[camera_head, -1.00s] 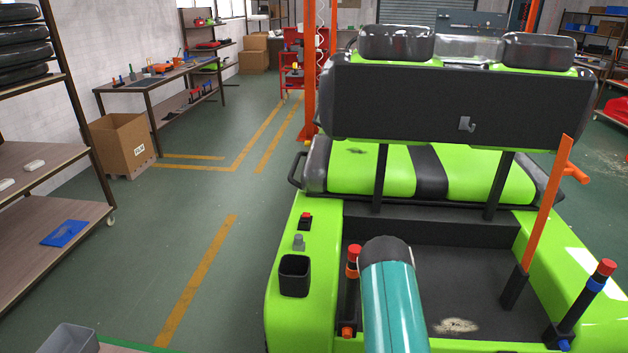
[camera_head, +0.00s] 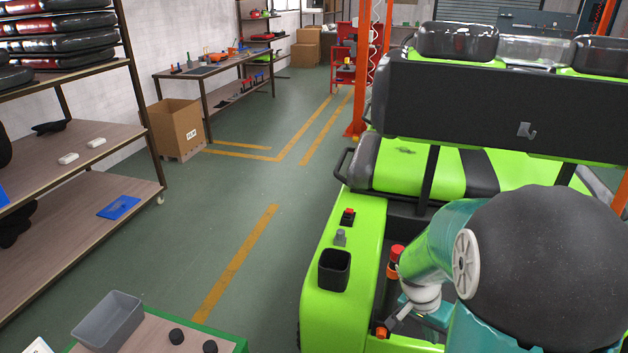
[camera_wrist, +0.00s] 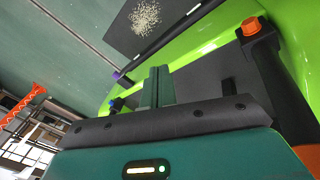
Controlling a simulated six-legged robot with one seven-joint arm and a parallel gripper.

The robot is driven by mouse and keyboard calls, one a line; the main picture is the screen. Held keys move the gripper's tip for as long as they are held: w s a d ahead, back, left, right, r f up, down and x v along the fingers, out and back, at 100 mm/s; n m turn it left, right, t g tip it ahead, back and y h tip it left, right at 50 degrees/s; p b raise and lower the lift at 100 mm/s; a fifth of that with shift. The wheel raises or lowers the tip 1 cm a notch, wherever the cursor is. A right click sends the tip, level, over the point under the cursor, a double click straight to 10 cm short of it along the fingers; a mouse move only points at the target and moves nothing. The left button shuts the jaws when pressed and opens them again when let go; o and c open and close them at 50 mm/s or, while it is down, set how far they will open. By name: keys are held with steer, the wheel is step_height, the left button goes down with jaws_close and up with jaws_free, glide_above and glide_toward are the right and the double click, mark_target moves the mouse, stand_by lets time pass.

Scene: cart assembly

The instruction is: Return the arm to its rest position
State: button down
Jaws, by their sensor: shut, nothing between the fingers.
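My teal and black arm (camera_head: 540,260) is folded in close at the lower right of the head view, in front of the green cart (camera_head: 340,270). In the wrist view my gripper (camera_wrist: 155,88) points over the cart, its fingers together with nothing between them. Green bodywork (camera_wrist: 200,55) and a dark post with an orange cap (camera_wrist: 260,40) show beside it. In the head view, my gripper's fingertips cannot be made out behind the arm links. A red-capped post (camera_head: 397,252) stands close to the wrist. I cannot tell whether they touch.
A grey bin (camera_head: 108,322) sits on a green-edged table (camera_head: 235,345) at the lower left. A shelf rack (camera_head: 90,190) stands at the left, with a cardboard box (camera_head: 178,130) behind it. Green floor with yellow lines (camera_head: 235,265) lies open between rack and cart.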

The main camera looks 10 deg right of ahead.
steer(key=s+a+r+n+t+y, duration=0.1)
steer(key=s+a+r+n+t, duration=0.1)
steer(key=a+r, duration=0.4)
steer(key=s+a+r+n+t+y, duration=0.1)
steer(key=s+a+r+n+t, duration=0.1)
steer(key=a+r+n, duration=0.3)
steer(key=s+a+r+n+t+y, duration=0.1)
steer(key=s+a+r+n+t, duration=0.1)
steer(key=a+r, duration=0.5)
step_height(320, 180, up, 3)
steer(key=shift+s+a+f+n+t, duration=0.15)
steer(key=shift+s+n+t, duration=0.15)
steer(key=shift+n+t, duration=0.65)
steer(key=shift+d+g, duration=0.2)
steer(key=shift+g, duration=0.05)
